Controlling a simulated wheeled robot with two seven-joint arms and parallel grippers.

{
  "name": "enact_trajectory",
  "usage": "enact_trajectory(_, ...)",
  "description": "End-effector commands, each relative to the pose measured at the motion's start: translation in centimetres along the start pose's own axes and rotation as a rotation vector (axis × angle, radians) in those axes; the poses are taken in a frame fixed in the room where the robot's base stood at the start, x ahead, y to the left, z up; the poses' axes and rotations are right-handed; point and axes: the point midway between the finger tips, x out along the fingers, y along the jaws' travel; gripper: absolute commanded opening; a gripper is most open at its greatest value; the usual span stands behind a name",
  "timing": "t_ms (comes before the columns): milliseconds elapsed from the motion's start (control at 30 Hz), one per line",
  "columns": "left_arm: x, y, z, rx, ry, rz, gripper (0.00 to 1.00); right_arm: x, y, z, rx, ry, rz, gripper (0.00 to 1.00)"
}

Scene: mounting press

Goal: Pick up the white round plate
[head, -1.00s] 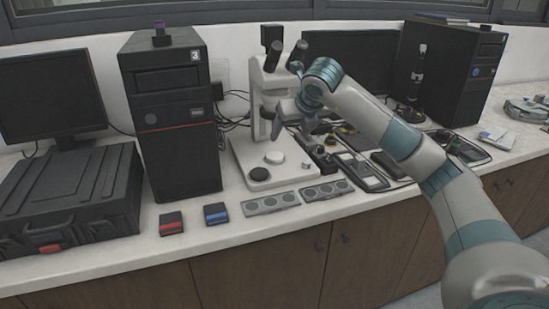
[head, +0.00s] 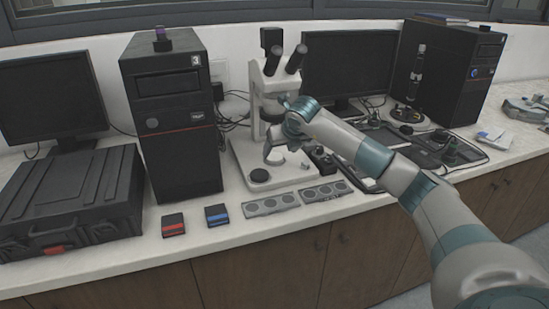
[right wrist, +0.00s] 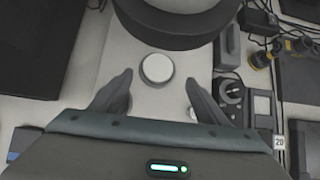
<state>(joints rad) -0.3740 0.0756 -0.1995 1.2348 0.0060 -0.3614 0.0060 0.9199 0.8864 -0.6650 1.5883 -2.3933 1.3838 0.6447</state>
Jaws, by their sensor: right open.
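The white round plate (right wrist: 157,69) lies flat on the pale base of the microscope (head: 243,160). In the right wrist view it sits between the fingertips and slightly ahead of them, with clear gaps on both sides. My right gripper (right wrist: 160,77) is open and empty, pointing down over the base. In the head view my right gripper (head: 275,153) is just above the plate's spot and hides much of it. I cannot tell the exact height of the fingertips above the plate. My left gripper is not in view.
The microscope's dark round head (right wrist: 175,22) is close ahead of the fingers. Grey panels with round discs (head: 271,205) stand in front. Small devices (right wrist: 258,105) crowd the right side. A computer tower (head: 172,115) stands left.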

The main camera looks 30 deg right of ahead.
Motion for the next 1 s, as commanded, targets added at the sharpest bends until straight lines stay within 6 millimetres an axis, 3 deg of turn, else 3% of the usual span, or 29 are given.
enact_trajectory(367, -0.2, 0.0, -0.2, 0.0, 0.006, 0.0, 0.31, 0.3, 0.1, 0.1, 0.001, 0.002, 0.0, 0.68)
enact_trajectory(800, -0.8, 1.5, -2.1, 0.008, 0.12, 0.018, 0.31, 4.8, 0.4, 0.4, 0.001, 0.003, -0.001, 0.68)
enact_trajectory(1000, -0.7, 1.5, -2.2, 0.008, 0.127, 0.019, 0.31, 5.2, 0.4, 0.4, -0.001, 0.0, 0.0, 0.68)
